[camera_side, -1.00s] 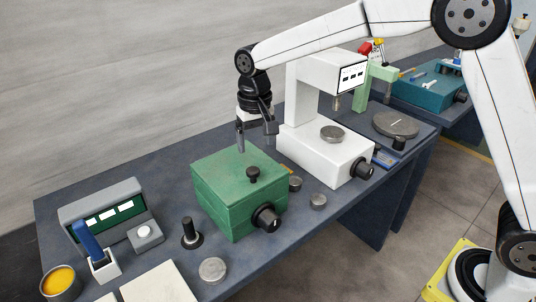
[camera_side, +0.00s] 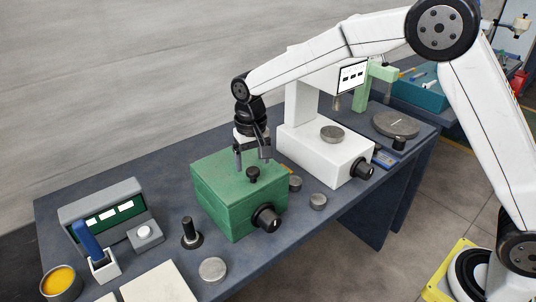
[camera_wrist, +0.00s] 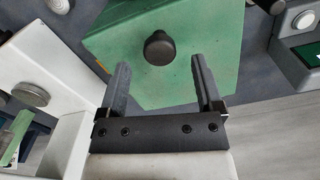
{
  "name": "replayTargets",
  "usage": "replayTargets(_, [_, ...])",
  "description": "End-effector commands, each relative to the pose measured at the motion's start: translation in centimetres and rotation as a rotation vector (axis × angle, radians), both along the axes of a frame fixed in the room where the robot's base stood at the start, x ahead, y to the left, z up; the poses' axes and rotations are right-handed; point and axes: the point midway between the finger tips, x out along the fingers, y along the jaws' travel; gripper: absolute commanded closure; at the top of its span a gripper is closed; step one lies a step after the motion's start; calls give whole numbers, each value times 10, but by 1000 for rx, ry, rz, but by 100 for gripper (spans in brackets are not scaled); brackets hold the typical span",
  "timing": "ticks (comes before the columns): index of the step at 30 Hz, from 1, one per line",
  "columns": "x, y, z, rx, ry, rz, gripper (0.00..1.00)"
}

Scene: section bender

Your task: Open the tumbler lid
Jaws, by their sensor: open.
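The tumbler is a green box (camera_side: 228,205) on the bench, with a flat green lid (camera_side: 215,167) that looks closed. A black knob (camera_side: 253,174) stands on the lid, and a larger black knob (camera_side: 266,218) sticks out of the front. My gripper (camera_side: 253,168) is over the lid, pointing down, just behind the lid knob. In the wrist view the fingers (camera_wrist: 160,72) are apart with nothing between them, and the lid knob (camera_wrist: 159,48) lies just beyond their tips, roughly centred. I cannot tell the exact height of the fingertips above the lid.
A white machine (camera_side: 325,150) with a screen stands close on the right. Small metal discs (camera_side: 318,201) lie between it and the box. A black post (camera_side: 190,233), a grey display unit (camera_side: 110,215) and a yellow-filled cup (camera_side: 61,281) stand at the left.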

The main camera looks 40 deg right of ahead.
Motion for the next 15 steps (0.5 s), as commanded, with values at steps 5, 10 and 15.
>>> replayTargets(5, [0, 0, -16, 0, 1, 0, 16])
replayTargets(10, [0, 0, -21, 0, 0, 0, 16])
replayTargets(15, [0, 0, -21, 0, 0, 0, 16])
